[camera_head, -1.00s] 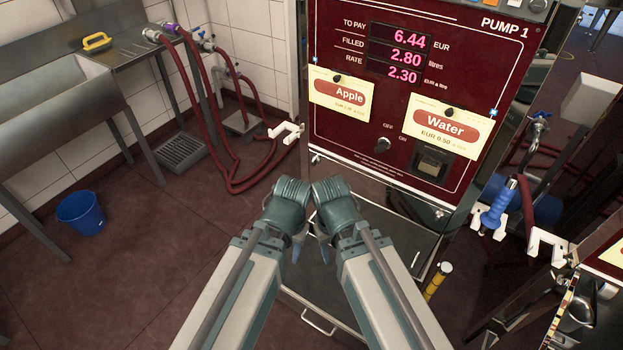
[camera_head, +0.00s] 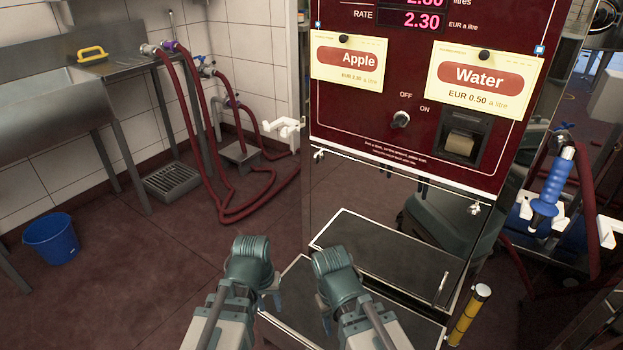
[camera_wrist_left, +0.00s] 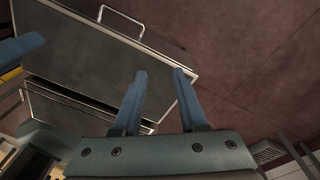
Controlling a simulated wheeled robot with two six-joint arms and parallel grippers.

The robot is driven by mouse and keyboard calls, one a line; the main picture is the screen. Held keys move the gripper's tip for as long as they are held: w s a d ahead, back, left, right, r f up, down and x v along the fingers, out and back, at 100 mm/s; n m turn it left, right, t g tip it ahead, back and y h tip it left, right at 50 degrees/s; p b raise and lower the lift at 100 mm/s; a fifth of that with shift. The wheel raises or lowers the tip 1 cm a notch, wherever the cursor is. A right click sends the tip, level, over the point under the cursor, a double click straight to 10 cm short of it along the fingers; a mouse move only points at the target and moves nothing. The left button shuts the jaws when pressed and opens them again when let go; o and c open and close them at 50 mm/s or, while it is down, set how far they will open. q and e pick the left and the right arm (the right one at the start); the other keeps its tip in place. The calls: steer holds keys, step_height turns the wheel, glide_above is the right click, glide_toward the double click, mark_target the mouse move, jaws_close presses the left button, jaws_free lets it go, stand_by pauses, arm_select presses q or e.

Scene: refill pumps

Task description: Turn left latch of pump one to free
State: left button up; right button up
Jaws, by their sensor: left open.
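Pump 1 is the dark red cabinet (camera_head: 350,122) in the head view. A small pale latch (camera_head: 319,155) sits at the lower left edge of its red panel, and a similar right latch (camera_head: 475,208) sits at the lower right. I cannot make out how far either is turned. My left gripper (camera_head: 274,299) is low in front of the pump, below and apart from the left latch. In the left wrist view the left gripper (camera_wrist_left: 158,74) is open with nothing between its fingers. My right gripper (camera_head: 324,318) is beside it; its fingers are mostly hidden.
Dark stepped panels (camera_head: 390,262) lie below the pump. A blue-handled nozzle (camera_head: 553,185) hangs at right, near a yellow-and-black post (camera_head: 468,316). A white hook (camera_head: 283,126) juts out at left. Red hoses (camera_head: 190,110), a sink and a blue bucket (camera_head: 52,238) stand farther left.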

arm_select(q)
steer(key=w+d+r+n+t+h, duration=0.3)
steer(key=w+r+n+t+h, duration=0.1)
steer(key=w+r+n, duration=0.3)
steer(key=w+d+r+n+t+h, duration=0.3)
steer(key=w+r+n+h, duration=0.1)
steer(key=w+n, duration=0.4)
steer(key=w+a+r+n+t+h, duration=0.1)
steer(key=w+a+r+n+t, duration=0.15)
steer(key=r+n+t, duration=0.35)
steer(key=w+a+r+n+t, duration=0.1)
steer(key=w+r+n, duration=0.35)
steer(key=n, duration=0.45)
steer(key=shift+m, duration=0.3)
steer(key=x, duration=1.3)
steer(key=shift+s+d+r, duration=0.1)
steer(key=shift+d+r, duration=0.15)
steer(key=shift+d, duration=0.1)
jaws_close()
